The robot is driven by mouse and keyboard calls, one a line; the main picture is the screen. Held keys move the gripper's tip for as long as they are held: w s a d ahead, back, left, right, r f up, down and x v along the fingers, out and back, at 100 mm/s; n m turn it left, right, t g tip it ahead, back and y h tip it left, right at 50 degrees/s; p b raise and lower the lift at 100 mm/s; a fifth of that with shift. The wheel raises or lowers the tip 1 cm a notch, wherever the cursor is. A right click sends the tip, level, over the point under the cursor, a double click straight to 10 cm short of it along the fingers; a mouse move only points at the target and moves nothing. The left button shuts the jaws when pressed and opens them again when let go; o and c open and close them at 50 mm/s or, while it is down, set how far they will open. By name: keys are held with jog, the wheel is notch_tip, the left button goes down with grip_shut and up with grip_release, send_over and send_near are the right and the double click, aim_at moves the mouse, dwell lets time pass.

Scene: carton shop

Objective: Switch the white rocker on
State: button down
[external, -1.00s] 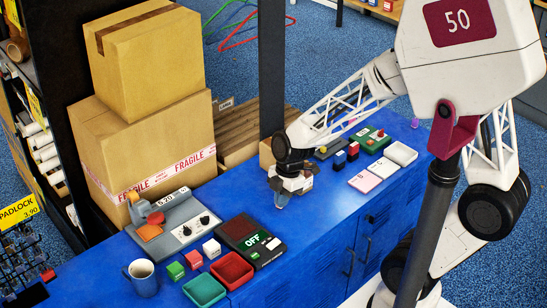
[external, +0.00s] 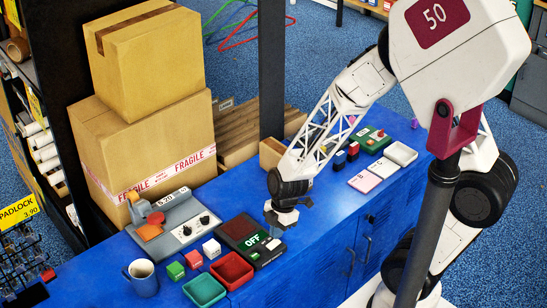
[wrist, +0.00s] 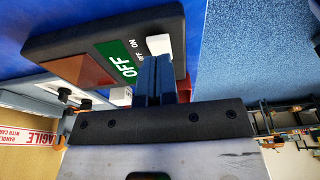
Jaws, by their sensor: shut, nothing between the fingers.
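A dark switch box (external: 236,228) lies on the blue bench, with a green display reading OFF. The white rocker (external: 273,244) is at the display's right end. In the wrist view a white piece (wrist: 158,44) shows by the small OFF and ON labels, just beyond my fingertips. A second white piece (wrist: 121,95) shows left of the fingers; I cannot tell whether it belongs to the rocker. My gripper (external: 282,225) is shut and empty, pointing down close to the box's right end. In the wrist view its blue fingers (wrist: 154,62) overlap the box; contact is unclear.
Left of the box are small green, red and white cubes (external: 212,248) and green and red trays (external: 204,290). Cartons (external: 150,140) stand at the back.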

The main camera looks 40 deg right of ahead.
jog(key=shift+d+f, duration=0.1)
jog(key=shift+f, duration=0.5)
jog(key=shift+d+f+y, duration=0.25)
jog(key=shift+f+y, duration=0.15)
jog(key=shift+y, duration=0.5)
jog(key=shift+a+r, duration=0.1)
jog(key=shift+a, duration=0.2)
jog(key=shift+s+a+r, duration=0.1)
jog(key=shift+a+r, duration=0.15)
jog(key=shift+a, duration=0.25)
jog(key=shift+r, duration=0.5)
jog(key=v, duration=1.3)
jog(key=shift+d+f, duration=0.2)
jog(key=shift+d, duration=0.05)
